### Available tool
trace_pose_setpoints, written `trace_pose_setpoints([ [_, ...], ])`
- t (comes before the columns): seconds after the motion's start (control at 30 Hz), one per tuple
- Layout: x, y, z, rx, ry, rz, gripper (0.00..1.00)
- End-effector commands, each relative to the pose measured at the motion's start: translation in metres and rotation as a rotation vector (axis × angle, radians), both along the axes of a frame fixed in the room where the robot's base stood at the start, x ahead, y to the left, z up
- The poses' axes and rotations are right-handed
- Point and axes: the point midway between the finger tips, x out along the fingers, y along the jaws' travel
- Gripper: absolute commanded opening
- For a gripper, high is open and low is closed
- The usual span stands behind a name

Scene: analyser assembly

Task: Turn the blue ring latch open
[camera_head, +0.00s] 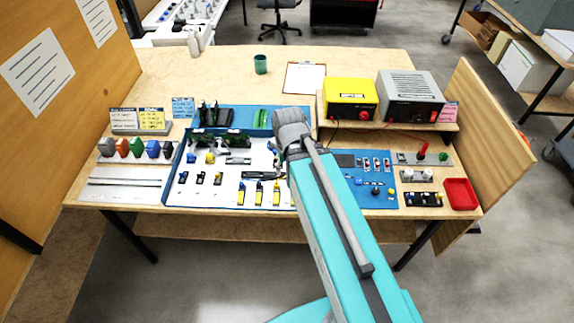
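I cannot single out the blue ring latch with certainty at this size. Small blue parts show on the white panel of the blue-edged tray (168,180), one of them a small blue piece (190,158) at its upper left. More small parts sit on the blue board (345,200) to the right of my arm. My turquoise arm rises from the bottom right and its grey joint (291,130) is over the tray's right side. My gripper cannot be made out; the arm hides part of the tray and board.
A yellow box (351,97) and a grey power unit (410,97) stand on a raised shelf at the back right. A red tray (460,193) is at the right edge. A green cup (260,64) and a clipboard (304,78) are farther back.

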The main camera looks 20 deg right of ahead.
Motion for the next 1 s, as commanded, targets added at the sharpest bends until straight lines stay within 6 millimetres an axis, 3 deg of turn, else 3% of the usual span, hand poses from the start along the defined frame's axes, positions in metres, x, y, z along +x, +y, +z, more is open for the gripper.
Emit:
trace_pose_setpoints([
  [0.27,0.001,0.000,0.000,0.000,0.000,-0.001,0.65],
  [0.47,0.018,-0.001,-0.003,0.000,0.000,-0.018,0.65],
  [0.67,0.064,-0.003,-0.011,0.000,0.000,-0.070,0.65],
  [1.0,0.172,-0.010,-0.028,0.001,0.000,-0.203,0.65],
])
